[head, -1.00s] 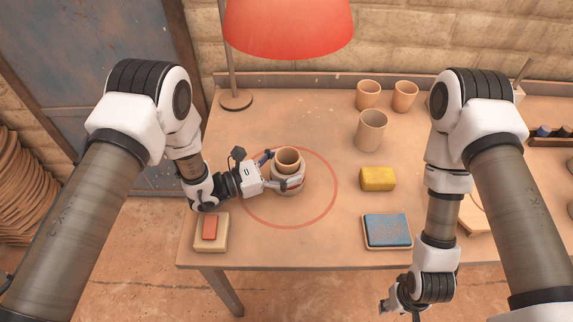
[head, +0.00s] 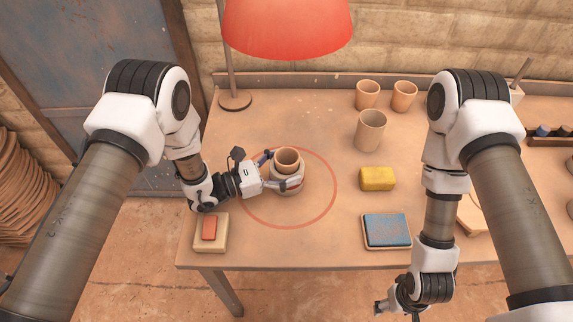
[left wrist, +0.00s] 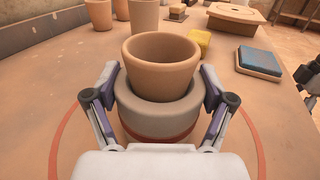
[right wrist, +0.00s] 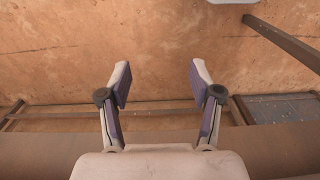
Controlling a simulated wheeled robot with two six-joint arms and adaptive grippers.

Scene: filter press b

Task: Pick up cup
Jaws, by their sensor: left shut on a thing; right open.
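A tan cup (head: 287,159) stands upright, seated in a thick grey ring-like body (head: 287,188) with a reddish band low down, inside the red circle on the table. The left wrist view shows the cup (left wrist: 161,61) and grey body (left wrist: 158,118) close up. My left gripper (head: 285,170) reaches in from the left, its fingers on both sides, shut on the grey body below the cup's rim. Whether it is clear of the table I cannot tell. My right gripper (right wrist: 160,82) is open and empty, beyond the table's front edge, low at the right.
Three more tan cups stand at the back, the nearest one (head: 371,130) in front of the others. A yellow sponge (head: 378,179) and a blue pad (head: 387,230) lie to the right. A red block (head: 210,228) lies front left. A red lamp (head: 288,25) hangs over the back.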

